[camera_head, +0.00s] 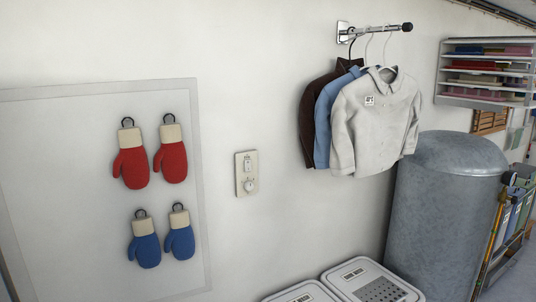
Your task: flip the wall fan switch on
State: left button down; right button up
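The wall switch plate (238,187) is a small beige upright rectangle on the white wall, near the middle of the head view. It carries an upper switch (247,164) and a lower round knob (250,184). Both are too small to tell which way they are set. No fan shows in the view. Neither of my grippers is in view, and nothing covers the plate.
Red mittens (132,163) and blue mittens (145,247) hang on a pale board (60,190) at left. Shirts (375,125) hang from a wall rod at right. Below are white lidded bins (345,275) and a grey metal tank (440,220). The wall around the plate is clear.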

aim_at(247, 166)
jog(key=i+l, duration=0.15)
jog(key=i, duration=0.55)
jog(key=i+l+z, duration=0.1)
jog(key=i, duration=0.65)
